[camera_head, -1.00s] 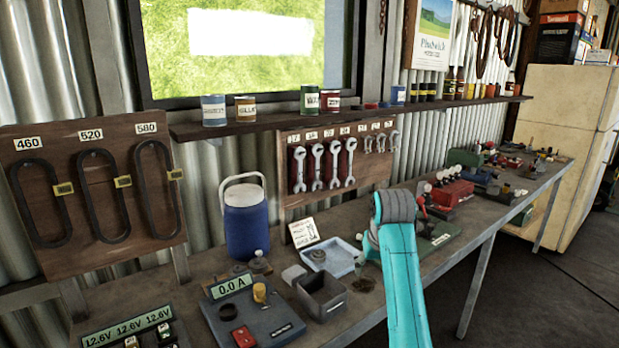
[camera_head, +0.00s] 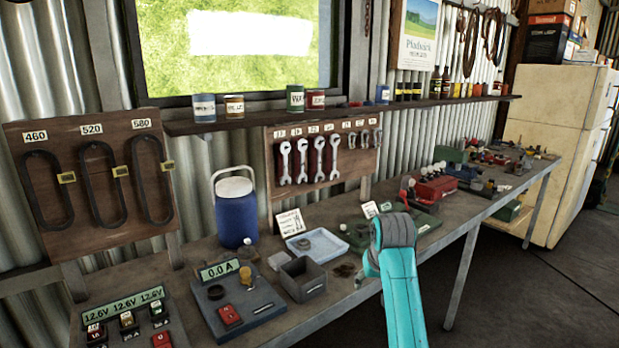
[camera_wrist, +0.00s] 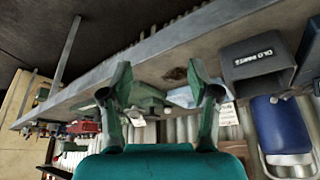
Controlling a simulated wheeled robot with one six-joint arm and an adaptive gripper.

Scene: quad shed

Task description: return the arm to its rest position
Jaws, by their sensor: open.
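My gripper (camera_wrist: 162,98) shows in the wrist view with its two fingers spread wide apart and nothing between them. The wrist view is turned over, with the bench edge running across its upper part. In the head view my teal arm (camera_head: 400,285) rises from the bottom edge in front of the bench (camera_head: 345,305). The fingers appear apart from the bench items.
Near the arm are a grey open box (camera_head: 302,279), a pale blue tray (camera_head: 318,245), a meter panel (camera_head: 240,300) and a blue jug (camera_head: 236,210). A red toolbox-like item (camera_head: 437,188) stands farther right. Floor (camera_head: 545,290) right of the bench is clear.

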